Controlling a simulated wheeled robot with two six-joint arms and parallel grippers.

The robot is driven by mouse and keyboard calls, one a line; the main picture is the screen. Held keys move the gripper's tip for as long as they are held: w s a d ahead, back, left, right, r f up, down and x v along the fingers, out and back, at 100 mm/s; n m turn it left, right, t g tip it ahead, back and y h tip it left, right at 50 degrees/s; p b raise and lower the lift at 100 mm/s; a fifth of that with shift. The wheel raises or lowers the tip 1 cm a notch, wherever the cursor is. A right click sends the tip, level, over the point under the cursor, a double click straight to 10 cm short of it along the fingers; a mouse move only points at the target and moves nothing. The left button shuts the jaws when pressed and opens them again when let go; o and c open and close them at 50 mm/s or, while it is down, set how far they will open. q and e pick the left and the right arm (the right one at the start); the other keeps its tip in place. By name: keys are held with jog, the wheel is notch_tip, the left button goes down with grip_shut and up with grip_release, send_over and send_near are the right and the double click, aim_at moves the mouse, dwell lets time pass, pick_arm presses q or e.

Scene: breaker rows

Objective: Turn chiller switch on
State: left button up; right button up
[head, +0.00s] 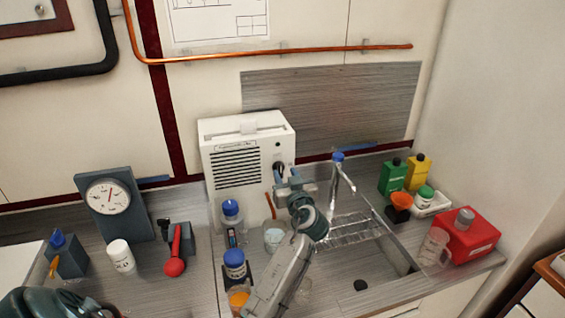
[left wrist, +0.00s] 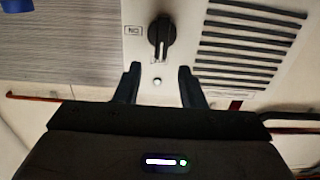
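The chiller (head: 235,135) is a white box with a slatted vent, standing against the wall behind the counter. Its switch is a black rotary knob (head: 279,167) on the right of its front. In the left wrist view the knob (left wrist: 161,38) stands upright in the picture, with a small label (left wrist: 133,30) to its left and a small pale light (left wrist: 157,82) below. My left gripper (head: 283,183) is in front of the chiller by the knob. In the left wrist view its fingers (left wrist: 158,72) are apart, just short of the knob, with nothing between them. My right gripper is not in view.
A sink with a faucet (head: 343,180) and wire rack (head: 348,229) lies right of my left arm. Blue-capped bottles (head: 231,214) stand left of it. A red container (head: 470,238) is at right; a dial gauge (head: 108,196) is at left.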

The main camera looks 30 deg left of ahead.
aim_at(281, 166)
pick_arm(q)
jog(key=shift+p+x, duration=0.7)
jog(key=shift+x, duration=1.3)
grip_shut()
